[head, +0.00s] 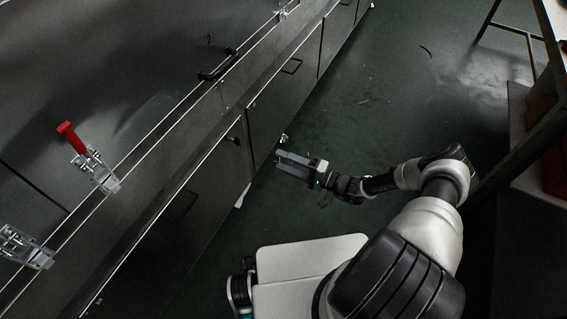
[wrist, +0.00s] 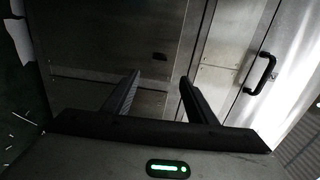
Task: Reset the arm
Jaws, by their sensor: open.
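My arm reaches out from the lower right of the head view, over the dark green floor. My gripper (head: 290,166) is near the middle of that view, in front of the lower metal panels of the dryer (head: 215,195). In the wrist view my gripper (wrist: 158,84) shows two dark fingers spread apart with nothing between them. Metal panels (wrist: 115,35) stand beyond the fingertips, apparently without contact. A black handle (wrist: 261,74) is to the right of the fingers.
A red-handled toggle clamp (head: 72,137) and another metal clamp (head: 25,247) sit on the dryer's edge at left. A black handle (head: 218,66) is farther along. A shelf or bench (head: 545,130) stands at right. The floor (head: 400,90) between is mostly clear, with small scraps.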

